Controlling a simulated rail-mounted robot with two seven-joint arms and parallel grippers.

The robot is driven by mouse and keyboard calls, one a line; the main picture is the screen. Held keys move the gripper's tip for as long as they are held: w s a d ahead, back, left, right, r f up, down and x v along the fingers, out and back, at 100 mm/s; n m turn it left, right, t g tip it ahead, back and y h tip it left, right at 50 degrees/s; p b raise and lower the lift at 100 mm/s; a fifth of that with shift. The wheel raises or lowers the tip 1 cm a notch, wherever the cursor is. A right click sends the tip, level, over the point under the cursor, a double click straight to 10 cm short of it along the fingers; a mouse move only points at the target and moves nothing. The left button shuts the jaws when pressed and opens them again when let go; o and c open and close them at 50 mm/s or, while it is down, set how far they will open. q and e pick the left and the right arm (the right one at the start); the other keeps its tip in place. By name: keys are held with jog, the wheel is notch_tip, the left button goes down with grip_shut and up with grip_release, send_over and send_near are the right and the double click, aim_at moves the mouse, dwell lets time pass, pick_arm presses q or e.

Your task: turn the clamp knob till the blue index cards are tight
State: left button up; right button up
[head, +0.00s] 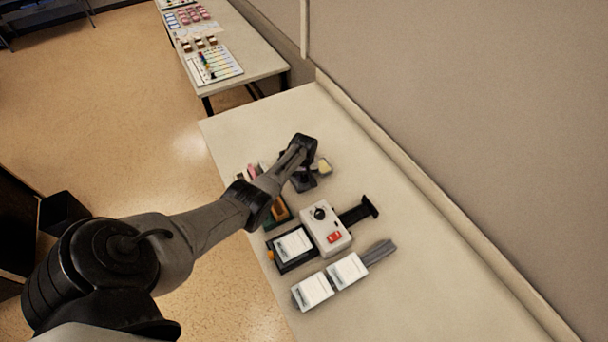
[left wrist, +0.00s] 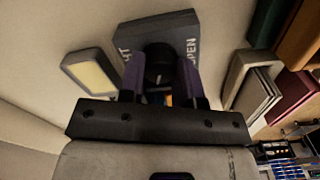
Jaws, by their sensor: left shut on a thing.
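The dark grey clamp block (left wrist: 180,25) shows in the left wrist view, with white lettering: "OPEN" on the right and a partly hidden word ending in "HT" on the left. Its round black clamp knob (left wrist: 158,60) has a white mark and sits between the two fingers of my left gripper (left wrist: 160,78), which is shut on it. In the head view my left gripper (head: 299,154) reaches down over the dark clamp (head: 304,183) and hides most of it. I cannot make out the blue index cards in either view. My right gripper is not in view.
A pale yellow pad (head: 324,166) lies beside the clamp. Nearer are a grey box (head: 322,238) with a black knob and red switch, and white label packs (head: 347,270). A wall edges the table (head: 400,290). The table's near right part is clear.

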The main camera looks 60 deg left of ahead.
aim_at(304, 176)
pick_arm(q)
jog(key=o, duration=0.6)
jog(key=shift+r, duration=0.1)
jog(key=shift+r, duration=0.3)
notch_tip(304, 176, up, 13)
jog(key=shift+p, duration=1)
jog(key=shift+o, duration=0.2)
